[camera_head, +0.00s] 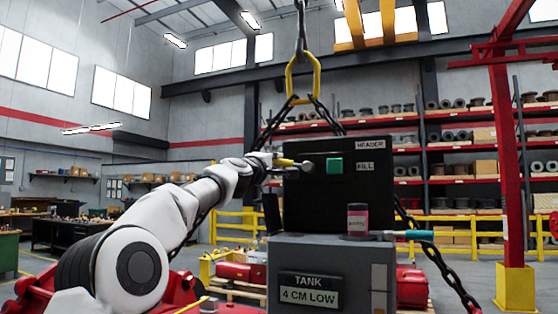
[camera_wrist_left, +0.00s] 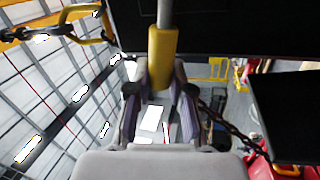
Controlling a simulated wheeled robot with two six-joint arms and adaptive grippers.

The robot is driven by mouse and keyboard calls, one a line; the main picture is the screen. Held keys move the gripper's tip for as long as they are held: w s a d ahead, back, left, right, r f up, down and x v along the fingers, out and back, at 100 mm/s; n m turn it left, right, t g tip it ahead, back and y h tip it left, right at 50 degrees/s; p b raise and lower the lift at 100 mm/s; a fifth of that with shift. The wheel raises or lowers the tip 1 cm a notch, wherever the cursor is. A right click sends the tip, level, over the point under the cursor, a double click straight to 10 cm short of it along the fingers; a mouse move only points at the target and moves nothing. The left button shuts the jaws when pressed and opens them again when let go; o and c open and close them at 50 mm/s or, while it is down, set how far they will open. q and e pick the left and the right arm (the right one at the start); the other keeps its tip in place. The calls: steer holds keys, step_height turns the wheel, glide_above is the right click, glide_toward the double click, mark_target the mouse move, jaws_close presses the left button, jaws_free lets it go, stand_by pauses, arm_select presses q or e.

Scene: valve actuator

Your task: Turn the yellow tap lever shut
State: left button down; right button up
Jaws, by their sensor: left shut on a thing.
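The yellow tap lever (camera_head: 284,162) sticks out to the left of a pale metal fitting on the front of the black header box (camera_head: 390,195). My left gripper (camera_head: 272,166) is at the lever's left end. In the left wrist view the yellow lever (camera_wrist_left: 163,55) runs down between the two fingers of my left gripper (camera_wrist_left: 161,85), which are shut on it. A grey metal rod extends from its far end. The lever's near end is partly hidden between the fingers. My right gripper is in neither view.
A teal square (camera_head: 334,166) sits beside the FILL label. Below are a pink-filled clear container (camera_head: 357,220), a teal-ended handle (camera_head: 419,235) and the grey tank (camera_head: 340,258), labelled "4 CM LOW". Chains (camera_head: 327,116) hang from a yellow ring (camera_head: 302,77) above the header.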

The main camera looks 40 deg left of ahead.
arm_select(q)
steer(key=shift+f+n, duration=0.35)
steer(key=shift+n, duration=0.35)
